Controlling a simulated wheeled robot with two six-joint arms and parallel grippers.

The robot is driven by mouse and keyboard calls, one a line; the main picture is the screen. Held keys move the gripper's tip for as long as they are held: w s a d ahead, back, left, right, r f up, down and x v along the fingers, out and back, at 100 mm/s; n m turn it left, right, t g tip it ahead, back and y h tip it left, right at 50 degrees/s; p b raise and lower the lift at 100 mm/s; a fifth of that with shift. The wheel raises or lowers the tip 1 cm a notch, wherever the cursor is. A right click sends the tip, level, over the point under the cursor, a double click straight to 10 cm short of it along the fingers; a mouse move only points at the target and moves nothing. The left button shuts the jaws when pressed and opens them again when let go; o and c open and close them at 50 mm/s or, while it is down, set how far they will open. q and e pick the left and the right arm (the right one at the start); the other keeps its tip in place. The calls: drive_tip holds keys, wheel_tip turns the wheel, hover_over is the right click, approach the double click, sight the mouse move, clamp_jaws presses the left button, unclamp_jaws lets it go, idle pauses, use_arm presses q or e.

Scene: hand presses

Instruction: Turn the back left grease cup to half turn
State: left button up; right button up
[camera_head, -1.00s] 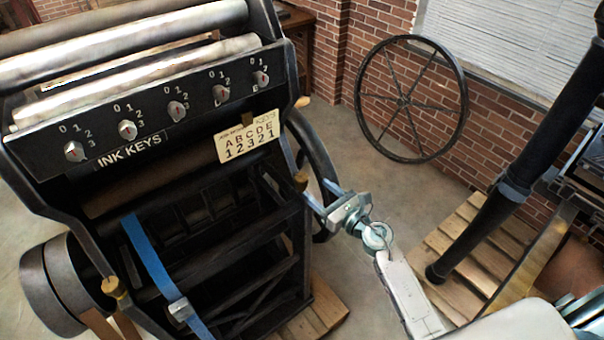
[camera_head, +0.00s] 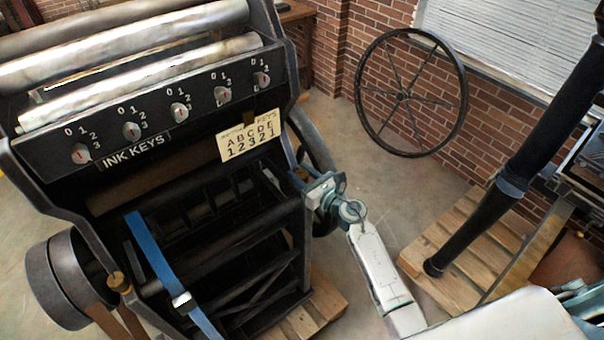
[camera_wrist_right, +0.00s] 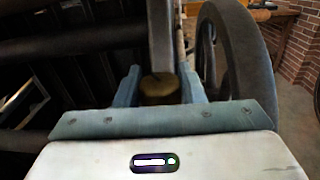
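My right gripper (camera_head: 308,180) is at the brass grease cup on the right-hand post of the press. In the right wrist view, this brass grease cup (camera_wrist_right: 160,90) sits between the two blue fingers of the right gripper (camera_wrist_right: 162,86), which stand open, one on each side. I cannot tell whether they touch it. The gripper mostly hides this cup in the head view. Another brass grease cup (camera_head: 118,281) is on the near left post. A small brass piece (camera_head: 303,98) shows higher on the right side. My left gripper is not in view.
The black press (camera_head: 200,200) has a row of ink keys (camera_head: 180,112) and a card (camera_head: 250,136). A dark wheel (camera_wrist_right: 238,60) stands close to the right of the gripper. A blue strap (camera_head: 160,260) crosses the press front. A wooden pallet (camera_head: 450,250) lies right, with open floor between.

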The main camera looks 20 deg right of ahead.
drive_tip(key=shift+c, duration=0.5)
drive_tip(key=shift+r+m+h, duration=0.1)
drive_tip(key=shift+m+h, duration=0.3)
drive_tip(key=shift+h, duration=0.1)
drive_tip(key=shift+m+t+h+p, duration=0.35)
drive_tip(key=shift+m+t+h, duration=0.15)
drive_tip(key=shift+h, duration=0.2)
drive_tip(key=o, duration=1)
drive_tip(key=shift+s, duration=0.1)
drive_tip(key=b+v, duration=0.2)
drive_tip(key=v, duration=0.8)
drive_tip(key=shift+s+d, duration=0.15)
drive_tip(key=shift+s, duration=0.2)
